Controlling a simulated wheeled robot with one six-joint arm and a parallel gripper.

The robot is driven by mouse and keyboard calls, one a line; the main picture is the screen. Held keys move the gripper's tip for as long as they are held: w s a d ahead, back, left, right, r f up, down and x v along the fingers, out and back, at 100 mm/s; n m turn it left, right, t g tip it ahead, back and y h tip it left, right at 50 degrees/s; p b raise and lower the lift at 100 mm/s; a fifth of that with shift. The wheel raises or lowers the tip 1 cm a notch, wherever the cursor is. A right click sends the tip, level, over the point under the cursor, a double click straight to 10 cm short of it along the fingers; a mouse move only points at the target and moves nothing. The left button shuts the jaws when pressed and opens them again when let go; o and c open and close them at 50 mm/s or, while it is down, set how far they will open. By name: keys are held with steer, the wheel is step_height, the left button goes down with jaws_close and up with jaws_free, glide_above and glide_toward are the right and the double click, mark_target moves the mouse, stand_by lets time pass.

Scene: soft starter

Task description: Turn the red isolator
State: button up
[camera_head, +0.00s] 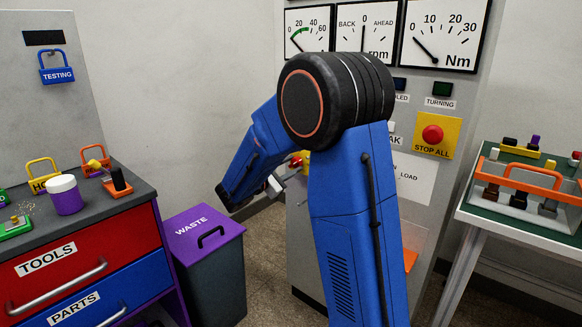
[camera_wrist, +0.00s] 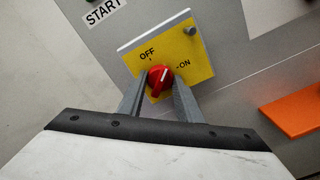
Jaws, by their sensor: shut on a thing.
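The red isolator (camera_wrist: 160,77) is a round red knob on a yellow plate (camera_wrist: 200,72) marked OFF and ON. Its white mark points up and to the right in the wrist view, between the two labels. My gripper (camera_wrist: 161,88) has one grey finger on each side of the knob and is shut on it. In the head view the isolator (camera_head: 296,162) shows as a small red spot on the grey cabinet, left of my arm. My arm hides part of the plate there.
The grey cabinet (camera_head: 309,228) carries dials above and a red STOP ALL button (camera_head: 432,134) to the right. An orange tray (camera_wrist: 293,112) juts out right of the plate. A purple-lidded waste bin (camera_head: 203,232) stands left of the cabinet, beside the tool chest (camera_head: 85,260).

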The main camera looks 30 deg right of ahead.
steer(key=m, duration=0.4)
steer(key=shift+m, duration=1.9)
steer(key=shift+f, duration=0.1)
steer(key=o, duration=1)
steer(key=shift+o, duration=0.2)
steer(key=v, duration=1.7)
steer(key=shift+a, duration=0.2)
steer(key=shift+s, duration=0.1)
